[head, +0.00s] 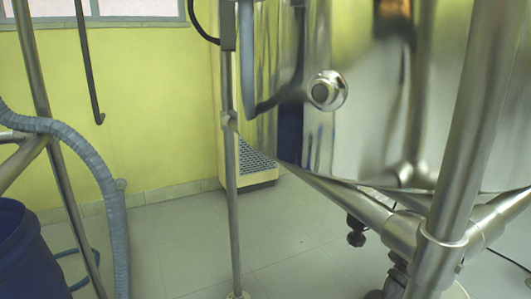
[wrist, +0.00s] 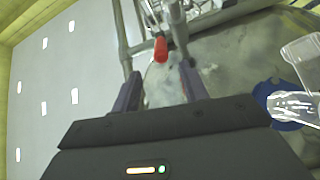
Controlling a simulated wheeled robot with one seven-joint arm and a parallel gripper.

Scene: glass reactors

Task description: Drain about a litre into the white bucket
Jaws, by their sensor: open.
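My gripper (wrist: 159,70) shows in the wrist view with its two dark fingers apart and nothing between them. A red piece (wrist: 160,49), perhaps a valve handle, lies just beyond the fingertips, near the middle of the gap. I cannot tell how far beyond it is. A clear glass part (wrist: 295,104) is at the right of the wrist view, with a blue piece (wrist: 285,112) around or behind it. No white bucket is seen in either view. My gripper does not show in the head view.
In the head view a large shiny steel vessel (head: 375,120) on thick tube legs (head: 465,130) fills the right. A thin upright pole (head: 231,190) stands before it. A grey hose (head: 105,185) and a blue drum (head: 25,255) are at left. Floor between them is clear.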

